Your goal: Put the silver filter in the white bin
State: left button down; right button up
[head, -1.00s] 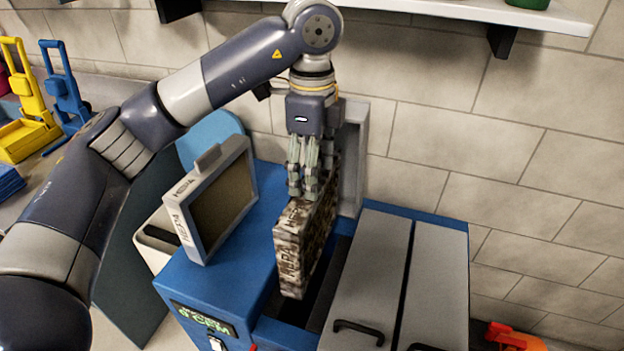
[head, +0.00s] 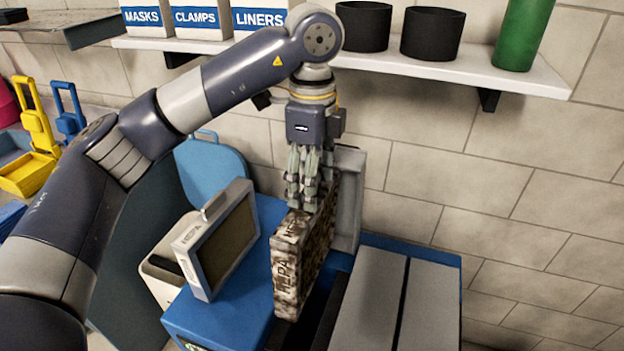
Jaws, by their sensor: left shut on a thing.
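A second filter (head: 192,258), with a silver-grey frame and a dark face, stands on the left part of the machine top, left of the held filter and apart from the gripper. The white bin (head: 155,285) is left of the machine; its dark mouth shows, but the grey-framed filter and the machine hide part of it. My right gripper is not in view.
The blue machine (head: 252,290) has grey lid panels (head: 372,300) at right and a raised grey flap (head: 348,205) behind the held filter. A wall shelf (head: 420,66) carries labelled boxes, black pots and a green cylinder. Yellow and blue carts (head: 38,135) stand far left.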

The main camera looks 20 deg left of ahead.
pick_arm(q)
jog(key=r+p, duration=0.1)
jog(key=r, duration=0.1)
jog(key=s+r+p, duration=0.1)
jog(key=r, duration=0.2)
jog(key=shift+s+d+r+p, duration=0.1)
jog(key=shift+s+r+p, duration=0.1)
jog(key=shift+r+p, duration=0.45)
jog(key=shift+r, duration=0.05)
jog(key=shift+w+r+p, duration=0.25)
jog(key=shift+r+p, duration=0.05)
jog(key=shift+w+r+p, duration=0.25)
jog(key=shift+r+p, duration=0.4)
jog(key=r+p, duration=0.3)
jog(key=r, duration=0.1)
jog(key=shift+s+r+p, duration=0.2)
jog(key=shift+r+p, duration=0.15)
jog(key=shift+f, duration=0.1)
